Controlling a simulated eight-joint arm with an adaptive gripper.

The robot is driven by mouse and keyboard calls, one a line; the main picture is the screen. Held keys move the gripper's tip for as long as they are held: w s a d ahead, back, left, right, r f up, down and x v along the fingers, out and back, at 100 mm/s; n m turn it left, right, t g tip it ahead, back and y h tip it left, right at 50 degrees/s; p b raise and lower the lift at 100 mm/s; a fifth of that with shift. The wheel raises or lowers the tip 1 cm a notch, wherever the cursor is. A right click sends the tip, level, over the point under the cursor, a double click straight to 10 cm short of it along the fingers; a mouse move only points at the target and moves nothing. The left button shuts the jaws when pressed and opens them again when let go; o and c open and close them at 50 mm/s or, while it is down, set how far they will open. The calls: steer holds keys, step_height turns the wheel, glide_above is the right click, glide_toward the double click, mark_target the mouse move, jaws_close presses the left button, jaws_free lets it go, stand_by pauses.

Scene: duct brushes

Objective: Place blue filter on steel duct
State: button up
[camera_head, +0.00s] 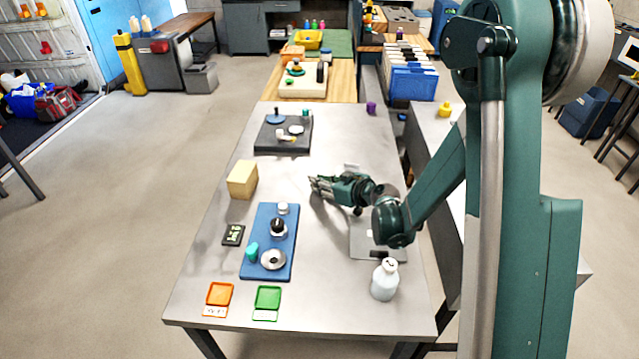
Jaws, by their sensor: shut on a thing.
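My gripper (314,187) is above the middle of the table, with its fingers pointing left. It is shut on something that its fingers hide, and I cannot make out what. A blue round piece (275,119) that may be the blue filter lies on the dark tray (265,147) at the far end. A round steel piece (272,259) with a dark centre, possibly the steel duct, sits on the blue board (284,238) left of and nearer than my gripper. Nothing blue shows on top of it.
The blue board also holds a teal piece (252,252), a black-topped piece (278,227) and a white piece (283,208). A tan block (242,180) stands to the left. A white bottle (384,280) stands at the front right. Orange (220,293) and green (268,297) trays lie in front.

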steer(key=shift+r+p, duration=1.4)
steer(key=shift+r, duration=3.6)
steer(key=shift+d, duration=0.1)
steer(key=d+r+m+t+h, duration=0.2)
steer(key=d+m+h, duration=0.3)
steer(key=d, duration=2.1)
steer(key=shift+s+d+r+m+t+h, duration=0.3)
steer(key=shift+d+r+t, duration=0.1)
steer(key=shift+t, duration=0.2)
steer(key=s+d+m+h, duration=0.1)
steer(key=s+d, duration=0.4)
steer(key=d, duration=0.5)
steer(key=s+d+r+m+h, duration=0.1)
steer(key=s+d, duration=0.5)
steer(key=d, duration=0.4)
steer(key=s+d+r+m+h, duration=0.1)
steer(key=s+d, duration=0.4)
steer(key=d, duration=0.5)
steer(key=shift+s+d+r+m+t+h+p, duration=0.25)
steer(key=shift+d+m+t+h+p, duration=0.05)
steer(key=shift+m+t+h+p, duration=0.15)
steer(key=shift+f, duration=0.1)
steer(key=shift+f+b, duration=0.95)
steer(key=shift+f, duration=1.9)
